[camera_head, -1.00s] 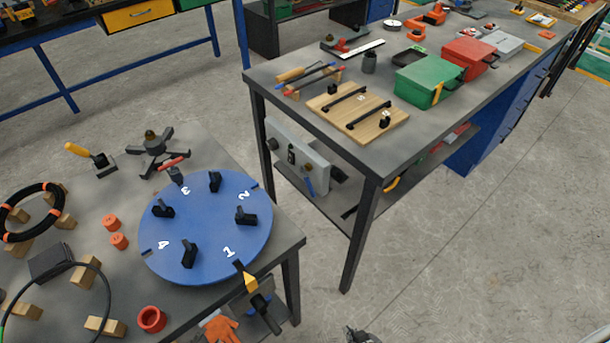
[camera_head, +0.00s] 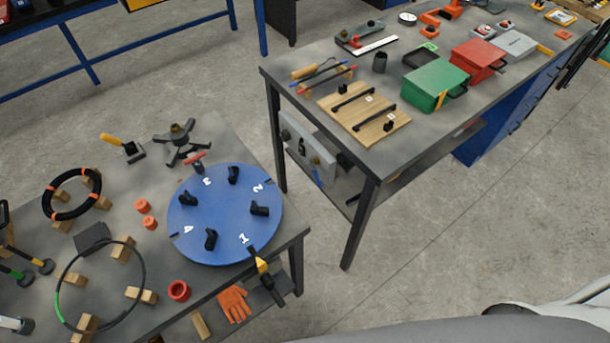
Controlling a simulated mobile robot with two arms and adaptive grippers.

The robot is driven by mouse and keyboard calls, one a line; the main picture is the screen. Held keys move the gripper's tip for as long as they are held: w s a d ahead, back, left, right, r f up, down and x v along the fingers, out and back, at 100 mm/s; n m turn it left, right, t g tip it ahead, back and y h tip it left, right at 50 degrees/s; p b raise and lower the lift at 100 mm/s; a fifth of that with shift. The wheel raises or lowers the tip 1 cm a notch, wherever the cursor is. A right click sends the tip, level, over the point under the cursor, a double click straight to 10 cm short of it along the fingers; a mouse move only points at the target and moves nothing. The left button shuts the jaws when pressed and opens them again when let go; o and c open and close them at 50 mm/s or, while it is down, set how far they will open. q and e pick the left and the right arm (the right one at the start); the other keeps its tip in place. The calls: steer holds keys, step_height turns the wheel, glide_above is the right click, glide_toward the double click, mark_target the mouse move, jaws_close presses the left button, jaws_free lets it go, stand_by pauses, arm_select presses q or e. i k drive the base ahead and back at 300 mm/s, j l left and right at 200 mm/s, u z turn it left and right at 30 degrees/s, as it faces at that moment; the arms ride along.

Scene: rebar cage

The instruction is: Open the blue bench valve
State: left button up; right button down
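No part is plainly recognisable as the blue bench valve. A small blue lever-like part (camera_head: 317,174) shows at the lower right of a grey panel (camera_head: 308,150) beneath the far bench's top. A small fitting with a red handle (camera_head: 194,161) stands on the near bench, just behind a large blue disc (camera_head: 225,214). The disc is numbered 1 to 4 and carries black clamps. Neither gripper shows. Smooth grey and white parts of my body fill the lower right edge.
The near bench (camera_head: 230,135) also carries a black star-shaped fixture (camera_head: 180,143), hoops and wooden blocks. An orange glove (camera_head: 234,304) lies below its front edge. The far bench (camera_head: 405,150) holds a green box (camera_head: 434,86) and a red box (camera_head: 477,61). Open floor (camera_head: 440,230) lies right of it.

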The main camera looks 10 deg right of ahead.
mark_target(314, 170)
steer(key=l+u, duration=0.7)
steer(key=u, duration=0.15)
steer(key=k+l+u, duration=0.1)
steer(key=l+u, duration=0.2)
steer(key=u, duration=0.15)
